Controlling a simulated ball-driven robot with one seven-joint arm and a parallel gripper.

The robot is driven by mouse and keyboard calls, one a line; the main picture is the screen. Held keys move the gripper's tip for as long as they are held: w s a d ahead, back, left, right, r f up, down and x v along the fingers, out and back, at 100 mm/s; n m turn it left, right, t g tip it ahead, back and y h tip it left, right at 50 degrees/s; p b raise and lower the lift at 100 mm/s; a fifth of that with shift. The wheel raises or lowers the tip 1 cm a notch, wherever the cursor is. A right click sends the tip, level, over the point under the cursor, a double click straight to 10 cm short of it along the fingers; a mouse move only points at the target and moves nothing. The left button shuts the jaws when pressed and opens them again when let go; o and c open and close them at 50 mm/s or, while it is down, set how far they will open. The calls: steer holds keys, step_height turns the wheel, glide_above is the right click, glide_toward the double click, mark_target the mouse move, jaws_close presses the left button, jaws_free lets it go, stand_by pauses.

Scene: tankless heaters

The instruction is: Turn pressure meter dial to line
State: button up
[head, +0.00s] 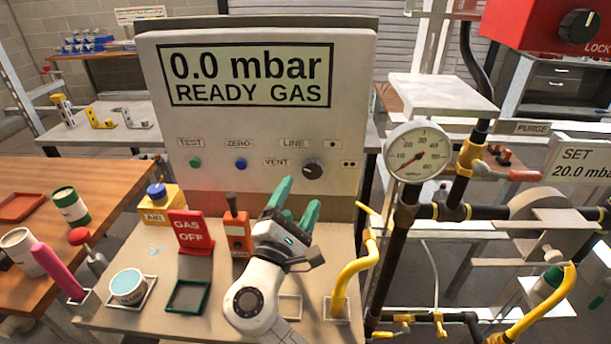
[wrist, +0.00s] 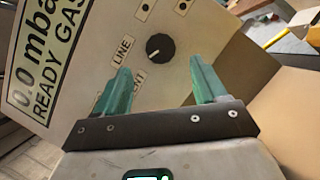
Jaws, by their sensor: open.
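The pressure meter (head: 256,110) is a pale upright panel whose screen (head: 250,75) reads "0.0 mbar READY GAS". Its black dial (head: 313,170) sits at the lower right of the panel, between the LINE label above and the VENT label to its left. In the wrist view the dial (wrist: 159,47) has a pale mark, whose exact aim I cannot tell. My gripper (head: 294,203) has green fingers and is below and in front of the dial. In the wrist view my gripper (wrist: 162,88) is open and empty, with the dial beyond the gap between the fingertips, apart from them.
A red GAS OFF sign (head: 191,232), an orange handheld device (head: 237,232) and a yellow pipe (head: 352,265) stand around my arm. A round gauge (head: 418,152) on black piping is right of the panel. The space before the dial is clear.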

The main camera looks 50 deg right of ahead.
mark_target(312, 173)
steer(key=shift+p+x, duration=0.45)
steer(key=shift+x, duration=2.3)
steer(key=shift+s, duration=0.1)
steer(key=c, duration=1.1)
